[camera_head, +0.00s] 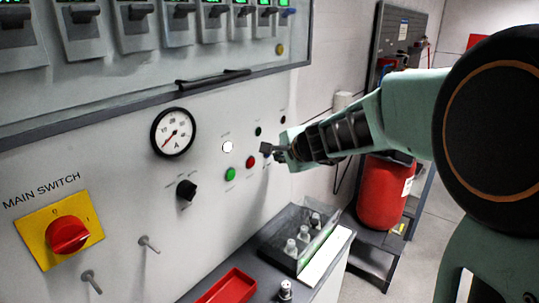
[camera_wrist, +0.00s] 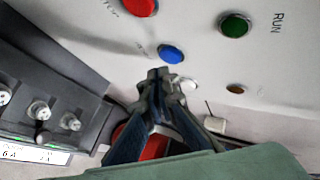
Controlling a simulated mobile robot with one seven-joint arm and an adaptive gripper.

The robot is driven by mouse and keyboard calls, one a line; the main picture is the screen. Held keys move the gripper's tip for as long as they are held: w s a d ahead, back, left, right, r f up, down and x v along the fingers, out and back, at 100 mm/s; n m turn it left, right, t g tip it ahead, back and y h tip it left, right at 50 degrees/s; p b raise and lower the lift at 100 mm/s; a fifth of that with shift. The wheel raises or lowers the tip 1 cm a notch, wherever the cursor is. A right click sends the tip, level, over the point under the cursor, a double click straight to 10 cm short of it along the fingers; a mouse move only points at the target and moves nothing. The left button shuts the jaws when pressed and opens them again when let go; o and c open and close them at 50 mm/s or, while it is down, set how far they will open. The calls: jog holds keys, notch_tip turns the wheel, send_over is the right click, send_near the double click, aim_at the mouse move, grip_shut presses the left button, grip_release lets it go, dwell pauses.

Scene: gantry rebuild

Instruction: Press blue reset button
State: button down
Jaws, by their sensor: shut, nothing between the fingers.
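The blue button (camera_wrist: 172,53) shows on the pale panel in the wrist view, just beyond my fingertips. My gripper (camera_wrist: 160,75) is shut and empty, its tips pointing at the panel right beside the blue button. Whether the tips touch it I cannot tell. In the head view my gripper (camera_head: 268,150) is at the panel, right of the red button (camera_head: 251,162), and the blue button cannot be made out there. The red button is also at the top of the wrist view (camera_wrist: 140,5).
A green button (camera_wrist: 235,25) marked RUN and a brown one (camera_wrist: 235,89) are nearby. A red cylinder (camera_head: 384,195) stands right.

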jog(key=s+d, duration=0.1)
jog(key=d+b, duration=0.1)
jog(key=s+d, duration=0.1)
jog(key=d, duration=0.1)
jog(key=shift+s+d+b, duration=0.1)
jog(key=shift+s+b, duration=0.25)
jog(key=shift+b, duration=0.05)
dwell(0.6)
